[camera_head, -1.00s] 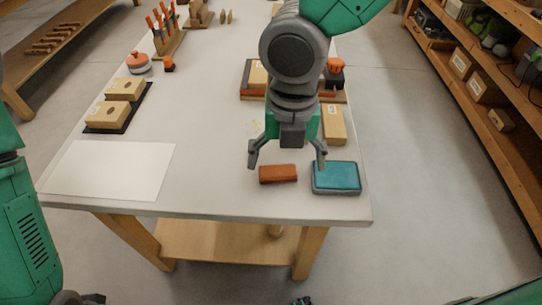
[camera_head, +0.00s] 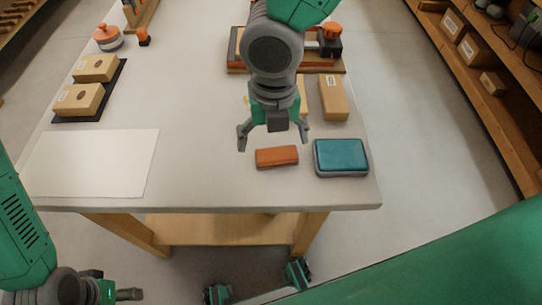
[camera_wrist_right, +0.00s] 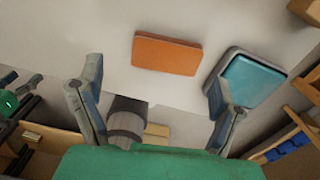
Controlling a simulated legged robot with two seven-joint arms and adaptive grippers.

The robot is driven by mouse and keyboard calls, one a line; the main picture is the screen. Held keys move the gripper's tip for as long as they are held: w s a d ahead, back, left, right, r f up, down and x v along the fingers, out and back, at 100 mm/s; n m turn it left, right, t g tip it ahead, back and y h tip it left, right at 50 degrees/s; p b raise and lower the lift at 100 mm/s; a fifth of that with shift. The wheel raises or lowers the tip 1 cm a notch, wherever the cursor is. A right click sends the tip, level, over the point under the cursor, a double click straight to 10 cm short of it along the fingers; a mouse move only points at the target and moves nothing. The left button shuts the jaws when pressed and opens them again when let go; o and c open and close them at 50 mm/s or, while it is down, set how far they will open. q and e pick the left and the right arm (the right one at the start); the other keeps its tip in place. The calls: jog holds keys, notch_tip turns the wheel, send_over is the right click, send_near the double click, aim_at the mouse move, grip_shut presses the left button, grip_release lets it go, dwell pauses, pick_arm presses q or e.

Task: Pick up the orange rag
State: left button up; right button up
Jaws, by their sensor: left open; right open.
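The orange rag (camera_head: 277,156) is a flat folded block lying near the front edge of the white-topped table. In the right wrist view the orange rag (camera_wrist_right: 167,54) lies between and beyond the finger ends, touching neither. My right gripper (camera_head: 272,143) is open and empty, pointing down above the table close to the rag; its height is hard to judge. Both its fingers show in the right wrist view. My left gripper (camera_head: 120,291) is low at the bottom left, off the table in the picture and partly hidden.
A blue-topped case (camera_head: 341,157) lies just right of the rag; it also shows in the right wrist view (camera_wrist_right: 250,80). A cardboard box (camera_head: 333,98) stands behind it. A white sheet (camera_head: 92,163) lies at left. The tabletop (camera_head: 195,165) between sheet and rag is bare.

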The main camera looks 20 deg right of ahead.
aim_at(279, 152)
jog(key=shift+d+f, duration=0.25)
jog(key=f+b, duration=0.1)
jog(key=f, duration=0.1)
jog(key=d+f, duration=0.1)
jog(key=f, duration=0.1)
jog(key=shift+d+f+b, duration=0.15)
jog(key=shift+f+b, duration=0.2)
jog(key=shift+b, duration=0.05)
jog(key=shift+a+f, duration=0.15)
jog(key=shift+a, duration=0.5)
jog(key=shift+s+a, duration=0.1)
jog(key=shift+a, duration=0.05)
jog(key=c, duration=0.7)
jog(key=shift+d, duration=0.5)
jog(key=shift+c, duration=0.7)
jog(key=shift+d+r, duration=0.1)
jog(key=shift+r, duration=0.35)
jog(key=r+p, duration=0.1)
jog(key=r, duration=0.2)
jog(key=r+p, duration=0.1)
jog(key=r, duration=0.2)
jog(key=r+p, duration=0.1)
jog(key=r, duration=0.1)
jog(key=shift+a+r, duration=0.4)
jog(key=shift+d+r, duration=0.15)
jog(key=shift+r, duration=0.15)
pick_arm(q)
jog(key=shift+d+r, duration=0.5)
jog(key=shift+r, duration=0.3)
